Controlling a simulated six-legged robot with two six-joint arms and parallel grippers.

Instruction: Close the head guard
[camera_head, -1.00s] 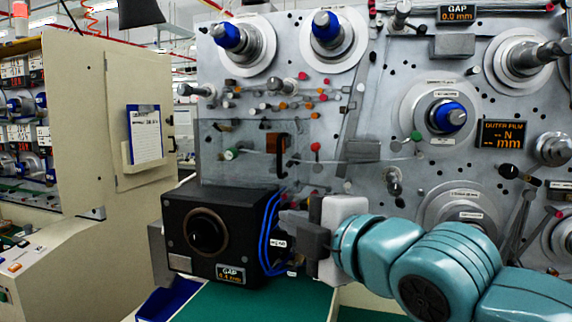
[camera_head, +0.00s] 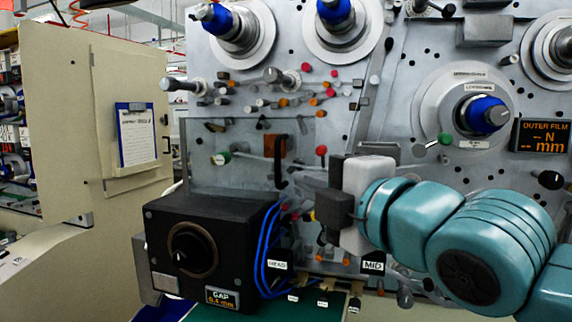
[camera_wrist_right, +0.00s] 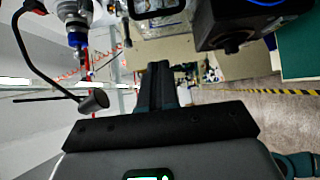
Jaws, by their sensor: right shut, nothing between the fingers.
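The head guard (camera_head: 235,163) looks like a clear, see-through panel in front of the grey machine face, left of centre in the head view. A dark handle (camera_head: 281,165) stands at its right side. How far the guard is swung is hard to tell. My right gripper (camera_head: 329,190) is shut and empty, a little right of and below the handle, and appears apart from it. Its dark fingers (camera_wrist_right: 158,85) also show together in the right wrist view, with nothing between them. My left gripper is not in view.
A black gap-gauge box (camera_head: 212,240) with a round lens and blue cables (camera_head: 267,240) stands below the guard. Spindles with blue hubs (camera_head: 487,115) and small rollers project from the machine face. A beige cabinet (camera_head: 85,190) is at left.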

